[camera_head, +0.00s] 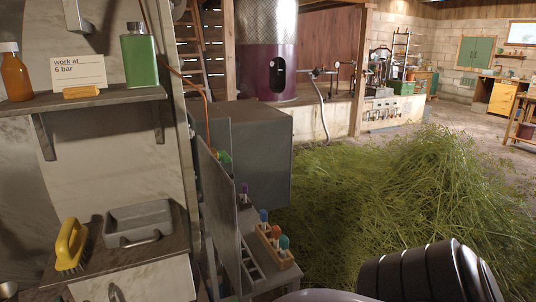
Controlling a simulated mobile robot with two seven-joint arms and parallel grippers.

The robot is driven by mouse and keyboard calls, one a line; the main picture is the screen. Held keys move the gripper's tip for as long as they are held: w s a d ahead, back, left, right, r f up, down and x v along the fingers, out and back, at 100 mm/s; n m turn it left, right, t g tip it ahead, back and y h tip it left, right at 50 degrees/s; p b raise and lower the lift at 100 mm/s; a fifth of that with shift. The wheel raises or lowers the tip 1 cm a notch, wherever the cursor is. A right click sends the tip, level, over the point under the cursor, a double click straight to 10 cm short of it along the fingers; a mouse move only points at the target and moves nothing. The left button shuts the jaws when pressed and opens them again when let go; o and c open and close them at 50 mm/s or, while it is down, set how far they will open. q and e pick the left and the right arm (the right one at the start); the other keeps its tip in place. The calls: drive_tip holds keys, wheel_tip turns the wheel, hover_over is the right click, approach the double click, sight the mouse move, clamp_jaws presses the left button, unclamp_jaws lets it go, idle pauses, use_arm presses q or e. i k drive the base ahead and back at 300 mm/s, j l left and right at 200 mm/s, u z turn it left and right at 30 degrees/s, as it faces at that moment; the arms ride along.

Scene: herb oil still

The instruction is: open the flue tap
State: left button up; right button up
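I cannot pick out the flue tap with certainty. A small green part (224,157) shows at the edge of a grey panel left of centre, but it is too small to tell what it is. A thin pipe with small fittings (322,73) runs right from the large purple and metal still (268,70) at the back, with a grey hose hanging from it. Neither of my grippers is in view. A dark ribbed part, which looks like one of my arm links, shows at the bottom right.
A grey cabinet (262,150) stands in the middle, with a rack of colour-capped vials (276,245) before it. Cut herbs (420,185) cover the floor at right. A shelf (90,103) at left holds bottles and a card. Below are a yellow brush (72,245) and grey tray (140,222).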

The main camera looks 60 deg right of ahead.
sight(223, 156)
drive_tip(key=i+z, duration=0.1)
drive_tip(key=z, duration=0.3)
drive_tip(key=i+j+z, duration=0.1)
drive_tip(key=z, duration=0.3)
drive_tip(key=i+j+z, duration=0.1)
drive_tip(key=z, duration=0.3)
